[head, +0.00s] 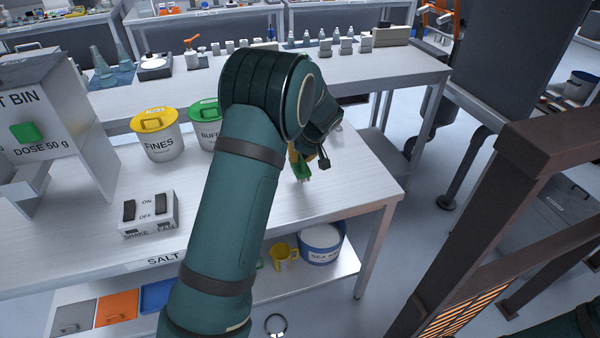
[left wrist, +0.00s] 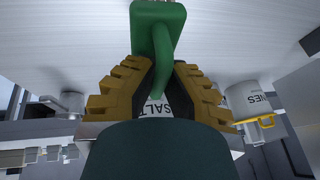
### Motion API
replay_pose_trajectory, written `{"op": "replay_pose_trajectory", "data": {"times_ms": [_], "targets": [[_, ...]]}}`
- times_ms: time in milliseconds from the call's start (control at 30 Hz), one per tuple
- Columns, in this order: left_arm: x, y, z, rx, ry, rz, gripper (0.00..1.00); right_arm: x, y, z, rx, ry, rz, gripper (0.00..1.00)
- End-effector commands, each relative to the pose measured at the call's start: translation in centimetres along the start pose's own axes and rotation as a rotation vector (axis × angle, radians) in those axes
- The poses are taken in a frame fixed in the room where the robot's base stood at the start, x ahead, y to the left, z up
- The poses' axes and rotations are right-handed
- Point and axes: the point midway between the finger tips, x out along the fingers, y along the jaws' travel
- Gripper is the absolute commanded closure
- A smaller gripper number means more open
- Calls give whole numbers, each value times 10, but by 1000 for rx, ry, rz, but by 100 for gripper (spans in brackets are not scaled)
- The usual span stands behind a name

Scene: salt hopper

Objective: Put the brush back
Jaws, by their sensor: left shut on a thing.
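My left gripper (head: 306,160) is over the right part of the salt bench and shut on a green brush (head: 302,172). In the left wrist view, the brush (left wrist: 158,28) shows a green block with a thinner green stem running between the yellow-and-black fingers (left wrist: 157,82). Its green end points toward the pale bench top (head: 345,190); I cannot tell whether it touches. My left arm hides part of the bench. No holder for the brush can be made out. My right gripper is out of view.
A yellow-lidded FINES tub (head: 158,140) and a green-lidded BUFFER tub (head: 203,135) stand left of my arm. A switch box (head: 148,215) is near the front edge. A SALT-labelled container (left wrist: 157,107) shows between the fingers. A brown frame (head: 490,220) stands right.

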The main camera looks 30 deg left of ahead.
Motion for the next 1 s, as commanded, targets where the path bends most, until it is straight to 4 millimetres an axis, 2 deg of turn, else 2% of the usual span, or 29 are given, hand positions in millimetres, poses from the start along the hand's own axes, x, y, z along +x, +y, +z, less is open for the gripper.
{"op": "replay_pose_trajectory", "data": {"times_ms": [333,767,800,833,867,1000], "targets": [[42,9,18,2,-1,-1,100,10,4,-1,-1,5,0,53],[48,11,20,1,1,1,100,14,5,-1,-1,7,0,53],[48,11,20,1,1,1,82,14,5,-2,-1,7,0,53],[48,11,20,1,1,1,72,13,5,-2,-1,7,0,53],[48,11,20,1,1,1,66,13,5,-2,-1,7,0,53],[47,11,20,1,1,1,66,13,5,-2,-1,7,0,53]]}}
